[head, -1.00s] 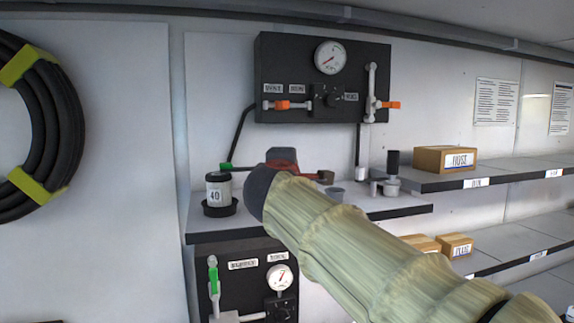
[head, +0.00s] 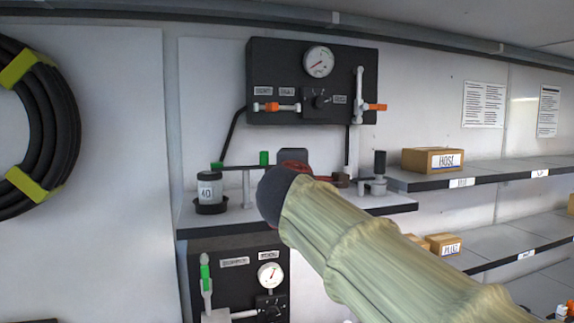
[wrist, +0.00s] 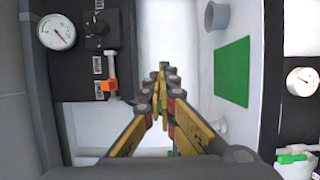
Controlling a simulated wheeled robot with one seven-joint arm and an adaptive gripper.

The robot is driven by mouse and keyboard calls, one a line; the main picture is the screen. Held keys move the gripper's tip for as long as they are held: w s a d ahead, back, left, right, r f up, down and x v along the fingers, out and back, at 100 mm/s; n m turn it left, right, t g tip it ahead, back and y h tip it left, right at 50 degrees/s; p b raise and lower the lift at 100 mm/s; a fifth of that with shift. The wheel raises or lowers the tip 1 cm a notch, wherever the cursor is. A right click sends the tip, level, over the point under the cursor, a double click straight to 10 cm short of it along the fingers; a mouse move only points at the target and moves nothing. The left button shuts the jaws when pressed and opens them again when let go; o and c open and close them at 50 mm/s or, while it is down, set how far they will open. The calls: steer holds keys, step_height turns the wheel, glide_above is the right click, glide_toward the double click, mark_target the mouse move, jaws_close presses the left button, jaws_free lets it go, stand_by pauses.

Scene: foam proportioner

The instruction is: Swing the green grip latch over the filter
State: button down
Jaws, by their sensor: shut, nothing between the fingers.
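The filter, a grey canister marked 40 (head: 209,191), stands in a black ring on the shelf at left in the head view. A thin latch bar (head: 238,168) runs from a post, with a green end (head: 217,166) at the filter's upper edge. A second green block (head: 264,158) stands upright at the bar's right; I cannot tell which green piece is the grip. My gripper is right of the bar, mostly hidden behind my forearm. In the wrist view my gripper's (wrist: 163,75) fingers are together and empty.
The shelf (head: 225,228) also holds a dark-topped fitting (head: 379,172) at right. Above hangs a black gauge panel (head: 275,75) with orange-handled valves; below is another panel (head: 228,285). In the wrist view, a green patch (wrist: 232,72) lies beside the fingers.

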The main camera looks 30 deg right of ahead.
steer(key=s+d, duration=0.1)
steer(key=s, duration=0.5)
steer(key=shift+s+d+f, duration=0.15)
steer(key=shift+s+d, duration=0.05)
steer(key=shift+s, duration=0.05)
steer(key=s+a+f+m+g+y, duration=0.1)
steer(key=s+f+m+g+y, duration=0.2)
steer(key=f, duration=0.9)
steer(key=s+a+f+m+g, duration=0.15)
steer(key=f+m, duration=0.35)
steer(key=f, duration=0.6)
steer(key=s+a+f+m+g+y+b, duration=0.1)
steer(key=s+a+f+y, duration=0.1)
steer(key=s+a+f, duration=0.3)
steer(key=s+a+f+m+g+y+b, duration=0.1)
steer(key=s+a+f, duration=0.4)
steer(key=f, duration=0.6)
steer(key=s+a+f+m+g+y+b, duration=0.1)
steer(key=s+a+f+g+y, duration=0.2)
steer(key=s+a+f, duration=0.2)
step_height(320, 180, down, 3)
steer(key=shift+s+y, duration=0.4)
